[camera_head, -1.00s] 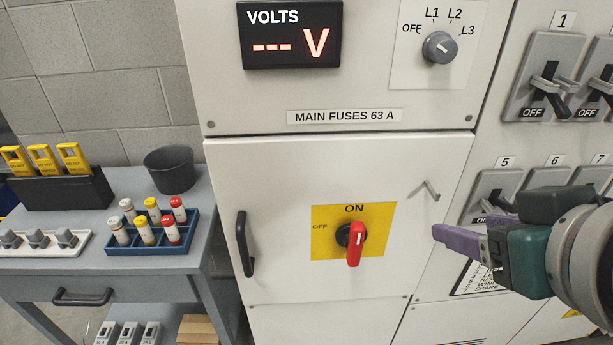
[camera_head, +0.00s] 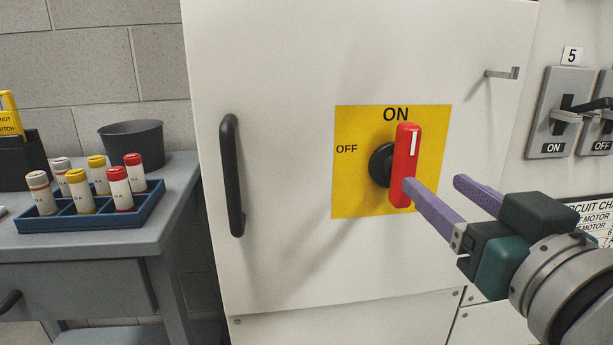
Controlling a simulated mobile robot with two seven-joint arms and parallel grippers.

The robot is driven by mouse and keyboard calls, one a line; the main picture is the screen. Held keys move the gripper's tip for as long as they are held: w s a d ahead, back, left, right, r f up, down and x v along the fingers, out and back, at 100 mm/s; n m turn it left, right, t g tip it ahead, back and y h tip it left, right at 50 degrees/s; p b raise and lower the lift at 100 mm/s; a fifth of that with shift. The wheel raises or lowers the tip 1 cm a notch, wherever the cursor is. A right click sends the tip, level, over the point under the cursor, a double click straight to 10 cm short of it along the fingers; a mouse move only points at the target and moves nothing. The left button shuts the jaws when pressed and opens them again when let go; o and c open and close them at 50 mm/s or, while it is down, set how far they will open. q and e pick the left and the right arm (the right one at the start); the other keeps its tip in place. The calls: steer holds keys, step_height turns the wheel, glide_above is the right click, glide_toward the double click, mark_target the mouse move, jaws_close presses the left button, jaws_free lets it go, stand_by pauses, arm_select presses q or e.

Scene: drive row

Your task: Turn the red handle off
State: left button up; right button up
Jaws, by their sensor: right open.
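The red handle (camera_head: 407,150) is on a yellow plate (camera_head: 360,190) on the white cabinet door. It stands upright, its white mark at the top under the word ON; OFF is printed to its left. A black round hub shows behind it. My right gripper (camera_head: 432,184) is open, in front of the plate to the lower right of the handle. Its left fingertip overlaps the handle's lower part in the picture; I cannot tell whether they touch. Its other fingertip is to the right, with nothing between the fingers. My left gripper is not in view.
The door has a black pull handle (camera_head: 231,175) at left and a small metal latch (camera_head: 502,73) at upper right. A switch marked 5 (camera_head: 560,112) reads ON at right. A grey bench at left holds a blue tray (camera_head: 90,217) of fuses and a dark bucket (camera_head: 133,145).

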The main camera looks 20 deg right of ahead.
mark_target(411, 163)
steer(key=p+x, duration=0.1)
steer(key=x, duration=0.8)
steer(key=shift+w+d+r, duration=0.1)
steer(key=shift+w, duration=0.05)
jaws_close()
stand_by(1.1)
